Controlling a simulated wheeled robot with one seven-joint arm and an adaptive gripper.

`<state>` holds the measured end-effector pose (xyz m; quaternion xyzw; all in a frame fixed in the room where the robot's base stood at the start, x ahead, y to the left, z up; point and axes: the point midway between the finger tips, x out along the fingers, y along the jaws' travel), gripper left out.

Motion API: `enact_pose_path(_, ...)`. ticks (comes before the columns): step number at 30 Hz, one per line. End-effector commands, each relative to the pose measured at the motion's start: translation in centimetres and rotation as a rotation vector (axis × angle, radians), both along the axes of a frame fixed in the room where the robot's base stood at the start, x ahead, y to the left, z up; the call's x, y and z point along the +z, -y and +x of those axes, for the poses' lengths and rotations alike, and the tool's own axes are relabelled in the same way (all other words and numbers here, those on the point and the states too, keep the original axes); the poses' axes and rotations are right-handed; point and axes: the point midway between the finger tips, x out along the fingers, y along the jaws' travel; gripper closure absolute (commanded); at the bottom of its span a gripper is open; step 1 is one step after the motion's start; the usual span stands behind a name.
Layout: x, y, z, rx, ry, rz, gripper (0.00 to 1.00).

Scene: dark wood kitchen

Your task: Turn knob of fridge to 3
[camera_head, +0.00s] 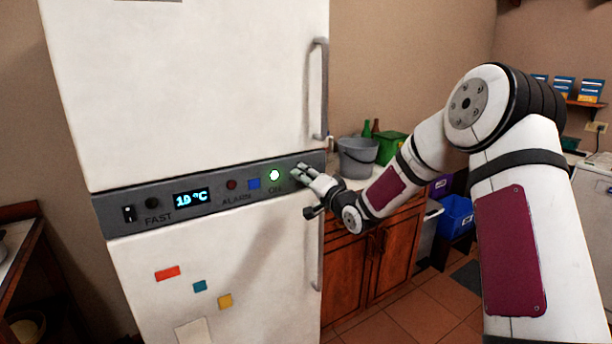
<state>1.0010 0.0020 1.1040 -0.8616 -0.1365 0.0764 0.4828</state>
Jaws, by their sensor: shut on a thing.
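The white fridge (190,85) stands upright at the left centre. A dark grey control panel (213,200) runs across it between the upper and lower doors. The panel has a lit blue temperature display (192,197), small coloured buttons and a glowing green light (274,175) above the "ON" label. My gripper (298,176) reaches in from the right to the panel's right end, just right of the green light. Its fingers are shut on the fridge knob. The fingers hide the knob, so its markings and setting cannot be read.
Grey vertical handles (320,90) stick out along the fridge's right edge, close to my gripper. A grey bucket (356,157) and a green box (389,147) stand on the wooden cabinet (350,268) behind.

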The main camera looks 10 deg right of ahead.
Motion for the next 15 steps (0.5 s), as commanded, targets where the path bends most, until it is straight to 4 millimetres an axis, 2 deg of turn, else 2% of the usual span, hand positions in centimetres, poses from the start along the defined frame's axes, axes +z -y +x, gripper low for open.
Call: enact_pose_path(15, 0.07, 0.18, -0.11, -0.003, -0.153, 0.468, 0.97)
